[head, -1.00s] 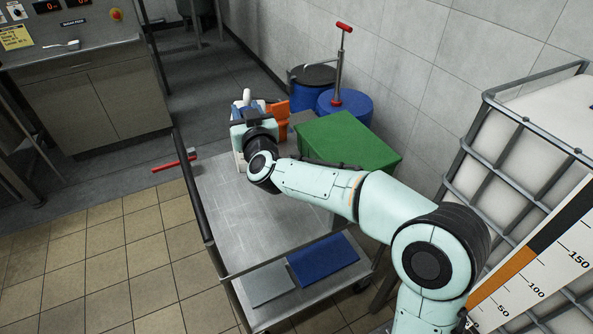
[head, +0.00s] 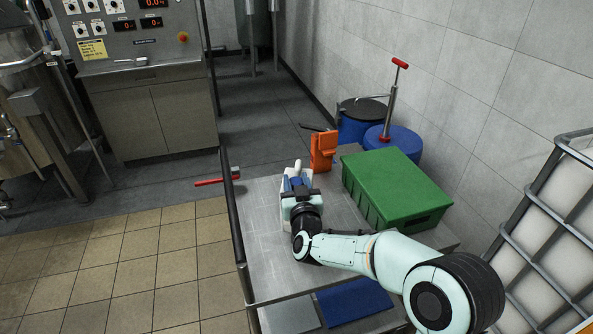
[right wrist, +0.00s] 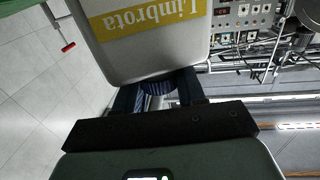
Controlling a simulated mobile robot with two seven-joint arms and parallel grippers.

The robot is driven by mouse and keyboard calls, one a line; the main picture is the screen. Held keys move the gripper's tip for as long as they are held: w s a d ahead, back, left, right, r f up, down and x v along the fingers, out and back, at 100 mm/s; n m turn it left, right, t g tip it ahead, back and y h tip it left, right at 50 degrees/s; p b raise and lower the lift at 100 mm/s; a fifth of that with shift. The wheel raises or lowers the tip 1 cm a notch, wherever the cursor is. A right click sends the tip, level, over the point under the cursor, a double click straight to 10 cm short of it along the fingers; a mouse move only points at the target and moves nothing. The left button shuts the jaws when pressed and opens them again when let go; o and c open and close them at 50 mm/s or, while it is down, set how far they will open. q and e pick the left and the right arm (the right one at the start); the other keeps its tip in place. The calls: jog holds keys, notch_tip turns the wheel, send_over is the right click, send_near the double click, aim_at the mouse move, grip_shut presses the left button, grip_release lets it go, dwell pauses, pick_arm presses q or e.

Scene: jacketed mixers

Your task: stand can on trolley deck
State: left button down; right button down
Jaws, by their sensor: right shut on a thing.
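My right gripper (head: 299,192) is over the far left part of the trolley deck (head: 272,245). It is shut on a can, which shows in the right wrist view as a pale grey body (right wrist: 150,58) with a yellow label reading "Limbrota". A blue ridged part (right wrist: 158,88) of the can sits between the fingers. In the head view my gripper and wrist hide most of the can, so I cannot tell whether its base touches the deck. My left gripper is not in view.
A green crate (head: 395,185) stands on the deck right of my gripper. An orange container (head: 322,150) is behind it. Blue drums (head: 393,142) stand by the wall. A black rail (head: 232,220) edges the deck's left side. The near left deck is clear.

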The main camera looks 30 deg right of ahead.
notch_tip(320, 180, down, 4)
jog(key=shift+f, duration=0.15)
dwell(0.4)
jog(key=c, duration=0.7)
grip_release()
jog(key=shift+f, duration=0.35)
jog(key=shift+o, duration=0.2)
jog(key=shift+s+b, duration=0.1)
jog(key=shift+b, duration=0.2)
jog(key=b+v, duration=0.1)
jog(key=v, duration=1.1)
jog(key=shift+f, duration=0.1)
